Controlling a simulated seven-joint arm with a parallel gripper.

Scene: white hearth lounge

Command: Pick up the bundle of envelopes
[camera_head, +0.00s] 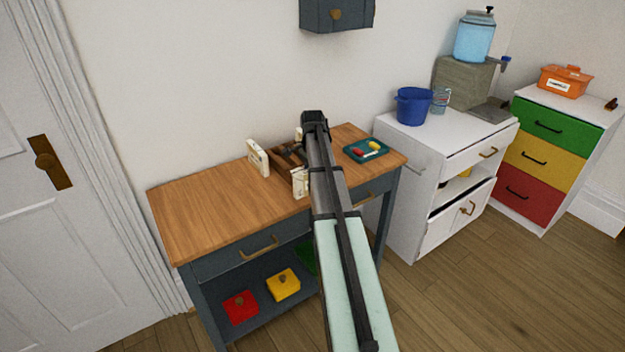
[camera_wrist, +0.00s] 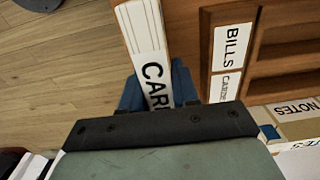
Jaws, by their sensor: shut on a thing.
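In the wrist view a pale, layered bundle (camera_wrist: 143,30) with a white label reading "CAR…" stands between the blue fingers of my gripper (camera_wrist: 157,90). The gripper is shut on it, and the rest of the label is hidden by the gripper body. I cannot tell for certain that its layers are envelopes. In the head view a cream bundle (camera_head: 299,183) stands at the front of the wooden sorter (camera_head: 285,162), beside my arm, and seems to be the same one. My arm hides the fingers there.
Another cream bundle (camera_head: 258,157) stands at the sorter's left. The sorter has "BILLS" (camera_wrist: 232,45) and "CARDS" labels; a "NOTES" label (camera_wrist: 295,108) lies beyond. A teal tray (camera_head: 366,150) with small items sits right. The wooden tabletop (camera_head: 205,205) is clear at left.

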